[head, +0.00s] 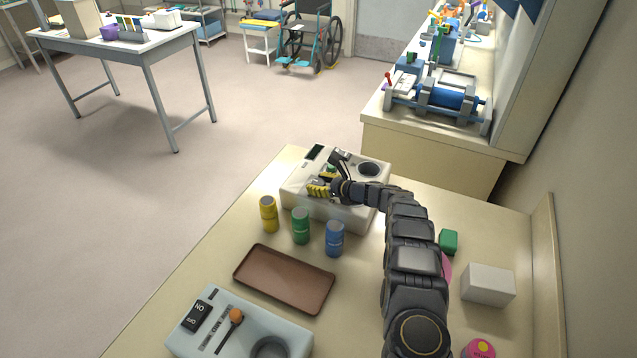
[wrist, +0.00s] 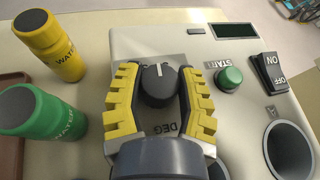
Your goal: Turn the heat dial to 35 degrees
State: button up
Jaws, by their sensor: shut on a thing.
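The heat dial (wrist: 158,84) is a dark round knob with a pale pointer line, on a grey plate marked DEG. It sits on the top face of a cream heater unit (head: 346,216). The unit also fills the right of the wrist view (wrist: 232,120). My gripper (wrist: 160,75) has its yellow ridged fingers on both sides of the dial, shut on it. In the head view my gripper (head: 318,188) is over the unit's left part and hides the dial. The degree marks around the dial are not readable.
On the unit are a green START button (wrist: 229,78), an ON/OFF rocker (wrist: 269,72), a dark display (wrist: 236,30) and round wells. Yellow (head: 268,214), green (head: 301,226) and blue (head: 335,238) bottles stand in front. A brown tray (head: 240,284) lies nearer.

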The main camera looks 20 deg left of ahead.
jog(key=shift+s+a+n+g+y, duration=0.15)
jog(key=shift+n+g+y, duration=0.15)
jog(key=shift+n+g, duration=0.95)
dwell(0.3)
jog(key=o, duration=1.1)
jog(key=shift+d, duration=0.2)
jog(key=shift+w+d+r, duration=0.2)
jog(key=shift+d+r, duration=0.05)
jog(key=shift+d, duration=0.05)
jog(key=v, duration=1.1)
